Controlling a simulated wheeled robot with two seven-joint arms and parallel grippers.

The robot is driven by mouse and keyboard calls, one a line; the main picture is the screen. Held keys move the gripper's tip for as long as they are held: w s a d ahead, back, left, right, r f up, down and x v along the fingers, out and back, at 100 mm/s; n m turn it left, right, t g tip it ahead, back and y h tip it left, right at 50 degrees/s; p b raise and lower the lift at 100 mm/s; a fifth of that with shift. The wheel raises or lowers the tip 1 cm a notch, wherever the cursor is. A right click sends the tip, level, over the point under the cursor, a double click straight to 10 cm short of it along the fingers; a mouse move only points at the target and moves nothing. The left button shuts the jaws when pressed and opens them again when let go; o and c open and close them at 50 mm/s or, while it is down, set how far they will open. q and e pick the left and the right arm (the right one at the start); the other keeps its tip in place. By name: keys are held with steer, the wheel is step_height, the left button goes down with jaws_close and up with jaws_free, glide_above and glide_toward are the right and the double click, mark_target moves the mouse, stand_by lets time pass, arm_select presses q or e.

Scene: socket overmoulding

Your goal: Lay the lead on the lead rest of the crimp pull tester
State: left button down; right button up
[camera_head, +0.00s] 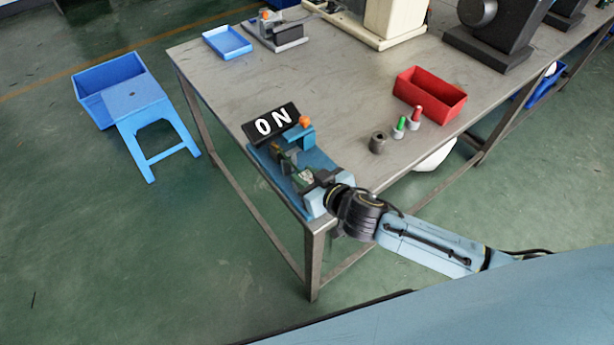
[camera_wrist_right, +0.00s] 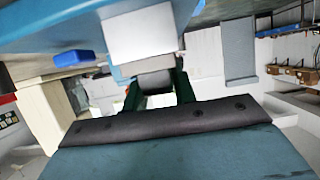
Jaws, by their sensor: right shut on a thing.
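The crimp pull tester stands on the near left corner of the table, with a blue base plate (camera_head: 262,160), a black panel reading "ON" (camera_head: 271,122) and an orange knob (camera_head: 305,121). My right gripper (camera_head: 300,172) reaches in from the right, low over the tester's base. In the right wrist view its dark green fingers (camera_wrist_right: 156,92) are shut around a grey rounded piece (camera_wrist_right: 155,79), apparently the lead. A white block (camera_wrist_right: 140,36) and a blue surface lie just beyond it. The lead's full length and its contact with the lead rest are hidden. My left gripper is out of view.
To the tester's right stand a dark cylinder (camera_head: 378,142), a green bottle (camera_head: 400,127), a red bottle (camera_head: 415,117) and a red bin (camera_head: 430,94). A blue tray (camera_head: 227,42) lies at the back left. The table's middle is clear. A blue stool (camera_head: 147,110) stands left.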

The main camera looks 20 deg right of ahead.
steer(key=shift+f, duration=0.2)
steer(key=o, duration=1)
steer(key=shift+r, duration=0.15)
steer(key=shift+s+r, duration=0.15)
steer(key=shift+s, duration=0.05)
steer(key=p+v, duration=0.1)
steer(key=v, duration=1)
steer(key=shift+s+d, duration=0.15)
steer(key=shift+s, duration=0.1)
